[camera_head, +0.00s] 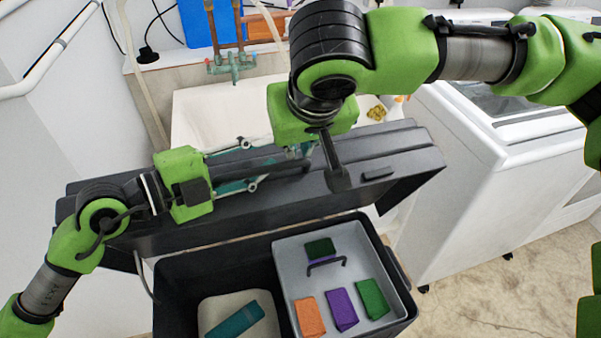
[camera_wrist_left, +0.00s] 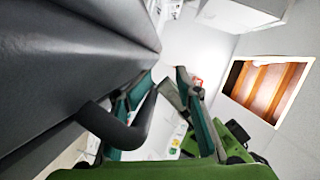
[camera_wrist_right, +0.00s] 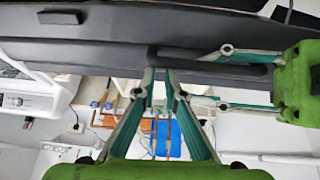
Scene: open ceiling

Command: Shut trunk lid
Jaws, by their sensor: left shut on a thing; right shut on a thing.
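The black trunk (camera_head: 262,240) stands with its lid (camera_head: 412,160) raised and tilted up at the far side. A dark bar handle (camera_head: 331,155) sticks out from the lid; it also shows in the right wrist view (camera_wrist_right: 235,70). My left gripper (camera_head: 280,166) reaches in from the left, its fingers along the bar and shut on the handle. In the left wrist view, the bent handle (camera_wrist_left: 118,128) passes close to its fingers. My right gripper (camera_head: 305,150) comes from above, shut on the handle close to the left fingertips. The exact contacts are partly hidden.
A grey tray (camera_head: 287,285) in the trunk holds several coloured blocks; a teal block (camera_head: 235,320) lies in the left part. A white sink (camera_head: 195,115) stands behind the lid. A white washing machine (camera_head: 470,190) is at right, with bare floor (camera_head: 500,285) before it.

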